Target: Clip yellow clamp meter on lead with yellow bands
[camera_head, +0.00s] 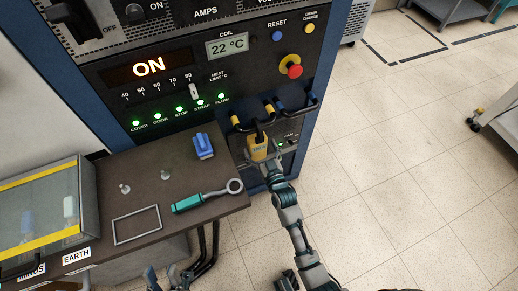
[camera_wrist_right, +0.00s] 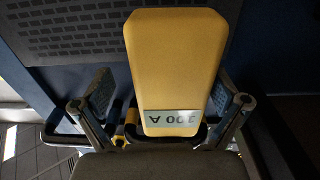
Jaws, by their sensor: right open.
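The yellow clamp meter (camera_head: 257,149) is at the front of the cabinet, beside a black lead with yellow bands (camera_head: 237,121). Its jaw is too small and partly hidden to tell whether it encloses the lead. My right gripper (camera_head: 262,164) is just below the meter. In the right wrist view the meter (camera_wrist_right: 178,62) stands between the spread fingers of my right gripper (camera_wrist_right: 162,100), with gaps at both sides and its label upside down. Yellow bands (camera_wrist_right: 131,117) show behind it. My left gripper (camera_head: 162,272) is at the bottom edge, its fingers apart and empty.
The brown bench (camera_head: 180,165) carries a blue block-like tool (camera_head: 204,146), a teal-handled ring tool (camera_head: 205,197) and small pegs. A clear-sided box (camera_head: 45,205) stands at left. Floor at right is open.

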